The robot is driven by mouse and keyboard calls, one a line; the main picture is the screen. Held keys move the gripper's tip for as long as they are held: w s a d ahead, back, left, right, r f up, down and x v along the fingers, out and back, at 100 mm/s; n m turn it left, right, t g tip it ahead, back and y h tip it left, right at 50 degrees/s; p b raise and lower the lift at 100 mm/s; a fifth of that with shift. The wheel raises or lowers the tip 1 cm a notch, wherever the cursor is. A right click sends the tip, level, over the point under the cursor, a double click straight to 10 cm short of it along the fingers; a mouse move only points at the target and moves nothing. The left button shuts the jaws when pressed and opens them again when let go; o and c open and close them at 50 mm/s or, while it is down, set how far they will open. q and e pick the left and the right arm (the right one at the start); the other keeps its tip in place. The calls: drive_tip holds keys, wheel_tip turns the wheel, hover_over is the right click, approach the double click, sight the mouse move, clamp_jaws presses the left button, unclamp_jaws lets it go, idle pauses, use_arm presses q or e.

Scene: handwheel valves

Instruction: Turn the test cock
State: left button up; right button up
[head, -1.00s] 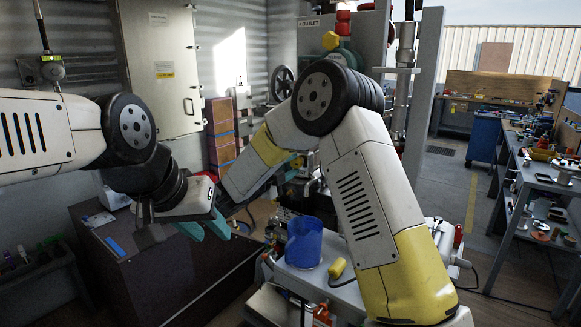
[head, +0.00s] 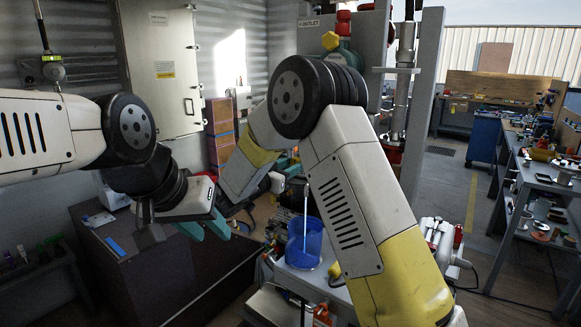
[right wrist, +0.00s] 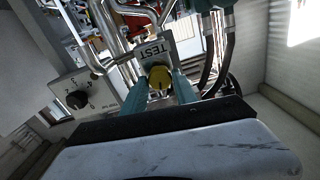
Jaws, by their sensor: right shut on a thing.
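The test cock's yellow handle (right wrist: 159,77) sits just below a tag marked TEST (right wrist: 156,48) in the right wrist view. My right gripper (right wrist: 158,86) has its teal fingers on both sides of this handle, shut on it. In the head view my right forearm hides most of that area. A blue cup (head: 304,246) stands on the grey surface under the pipework. A thin pale vertical streak (head: 306,205), like a stream of water, runs down into it. My left gripper (head: 205,229) is empty at the left, its teal fingers apart, over a dark cabinet.
A panel with a black rotary knob (right wrist: 77,101) is left of the handle. Chrome pipes (right wrist: 108,35) and dark hoses (right wrist: 218,60) run close around it.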

drive_tip(key=shift+n, duration=0.9)
drive_tip(key=o, duration=1.1)
drive_tip(key=shift+n, duration=0.3)
drive_tip(key=shift+c, duration=0.2)
drive_tip(key=v, duration=0.6)
